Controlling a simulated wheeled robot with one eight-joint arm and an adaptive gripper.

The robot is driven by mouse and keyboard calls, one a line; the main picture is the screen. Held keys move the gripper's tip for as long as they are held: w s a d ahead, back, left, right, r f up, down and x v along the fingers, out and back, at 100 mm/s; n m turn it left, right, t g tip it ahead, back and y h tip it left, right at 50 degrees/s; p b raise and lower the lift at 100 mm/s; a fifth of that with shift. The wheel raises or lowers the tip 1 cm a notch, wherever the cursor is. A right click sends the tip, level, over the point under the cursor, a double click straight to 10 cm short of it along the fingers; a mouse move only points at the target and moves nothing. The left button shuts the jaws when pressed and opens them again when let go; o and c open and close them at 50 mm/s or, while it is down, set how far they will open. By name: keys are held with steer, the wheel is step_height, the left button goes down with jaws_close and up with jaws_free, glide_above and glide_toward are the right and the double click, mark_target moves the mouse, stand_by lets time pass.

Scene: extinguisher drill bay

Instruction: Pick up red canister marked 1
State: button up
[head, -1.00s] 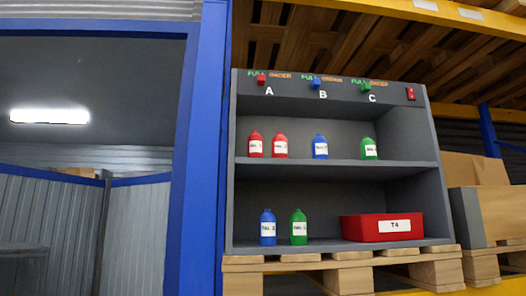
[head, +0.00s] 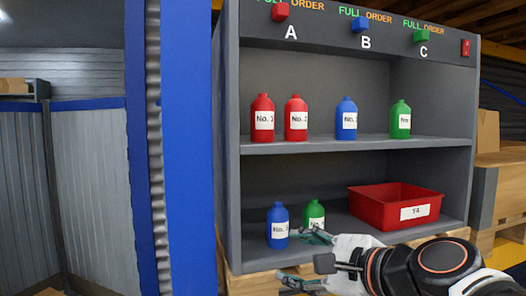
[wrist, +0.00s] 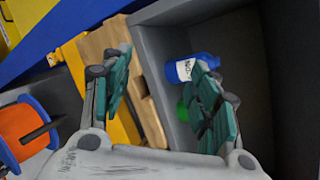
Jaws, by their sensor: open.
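Two red canisters stand upright side by side on the upper shelf in the head view, a left one (head: 262,118) and a right one (head: 296,118). Each has a white "No." label; the digits are too blurred to read surely. My gripper (head: 300,258) is open and empty, low in front of the bottom shelf, below the red canisters and well apart from them. In the wrist view its spread fingers (wrist: 165,95) show, with a blue canister (wrist: 187,70) and a green canister (wrist: 183,110) beyond. The red canisters are not in the wrist view.
A blue canister (head: 346,119) and green canister (head: 400,120) share the upper shelf (head: 355,145). The bottom shelf holds a blue canister (head: 278,226), a green canister (head: 313,214) and a red T4 bin (head: 370,209). A blue post (head: 186,150) stands left of the shelf unit.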

mark_target(270, 117)
steer(key=w+r+m+t+p, duration=0.15)
steer(key=r+m+p, duration=0.25)
steer(key=r, duration=0.4)
steer(key=w+r+m+t+y+p, duration=0.1)
steer(key=w+r+m+p, duration=0.25)
steer(key=r, duration=0.45)
steer(key=w+r+m+t+p, duration=0.15)
steer(key=r+m+p, duration=0.25)
steer(key=r, duration=0.5)
steer(key=shift+n+g, duration=0.25)
steer(key=shift+g, duration=0.05)
steer(key=p+x, duration=0.1)
steer(key=x, duration=0.7)
steer(key=shift+w+d+f, duration=0.1)
steer(key=shift+w+d, duration=0.05)
steer(key=shift+d, duration=0.05)
steer(key=shift+p+x, duration=0.95)
steer(key=shift+x, duration=1.7)
steer(key=shift+a+r, duration=0.1)
steer(key=shift+r, duration=0.15)
steer(key=shift+s, duration=0.25)
jaws_close()
steer(key=shift+w+r, duration=0.1)
